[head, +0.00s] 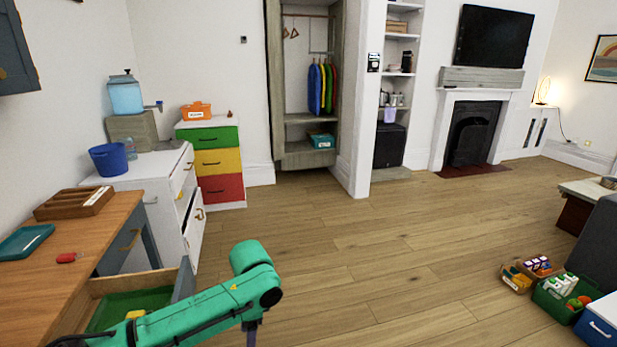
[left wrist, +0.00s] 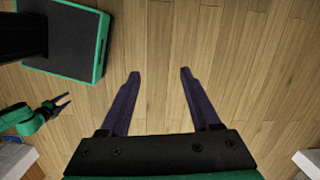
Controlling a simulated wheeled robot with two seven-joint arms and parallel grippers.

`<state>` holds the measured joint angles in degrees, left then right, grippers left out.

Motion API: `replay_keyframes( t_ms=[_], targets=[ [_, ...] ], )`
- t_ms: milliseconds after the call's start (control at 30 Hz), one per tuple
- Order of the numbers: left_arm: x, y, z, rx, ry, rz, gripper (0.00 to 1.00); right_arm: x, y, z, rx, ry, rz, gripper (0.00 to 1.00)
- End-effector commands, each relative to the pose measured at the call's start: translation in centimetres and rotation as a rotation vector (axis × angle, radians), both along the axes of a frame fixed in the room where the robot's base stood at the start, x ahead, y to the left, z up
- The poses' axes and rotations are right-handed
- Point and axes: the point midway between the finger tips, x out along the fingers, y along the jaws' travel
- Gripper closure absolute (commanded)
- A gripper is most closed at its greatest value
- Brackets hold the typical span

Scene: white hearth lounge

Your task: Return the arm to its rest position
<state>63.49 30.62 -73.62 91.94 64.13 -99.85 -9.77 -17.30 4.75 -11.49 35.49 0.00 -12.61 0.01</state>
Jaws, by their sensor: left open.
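My left arm (head: 200,310) comes in from the lower left of the head view, bends at its elbow and points down out of the picture. Its gripper is below the head view's edge. In the left wrist view my left gripper (left wrist: 158,75) is open and empty, with its two dark purple fingers apart above the bare wood floor. Nothing is between them. At the left of that view, my right gripper (left wrist: 64,101) shows small, its purple fingers looking apart with nothing visible between them.
An open drawer (head: 187,280) with a green lining sticks out under the wooden desk (head: 90,235) beside my left arm. A white cabinet (head: 150,200) with a blue bucket (head: 108,160) stands beyond. Toy crates (head: 553,308) lie at the right. The middle floor is clear.

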Motion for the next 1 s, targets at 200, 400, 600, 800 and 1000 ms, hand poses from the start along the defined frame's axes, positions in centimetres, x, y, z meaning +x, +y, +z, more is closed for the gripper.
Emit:
replay_keyframes(
  t_ms=[200,400,600,800,1000],
  targets=[
    [2.5,-1.8,-5.7,-0.202,-0.091,0.197,0.36,0.8,1.1,1.2,0.015,-0.013,-0.002,0.50],
    [1.9,0.4,-15.9,-0.345,-0.187,0.499,0.36,0.3,0.4,2.6,0.005,-0.005,-0.001,0.50],
    [-8.6,6.6,-28.7,-0.321,-0.242,0.777,0.36,0.1,0.2,4.0,0.003,-0.003,-0.002,0.50],
    [-24.1,10.7,-35.9,-0.229,-0.215,0.899,0.36,0.1,0.1,4.9,0.002,-0.002,-0.002,0.50],
    [-36.7,12.2,-38.1,-0.168,-0.168,0.944,0.36,0.1,0.1,5.4,0.002,-0.002,-0.003,0.50]
  ],
)
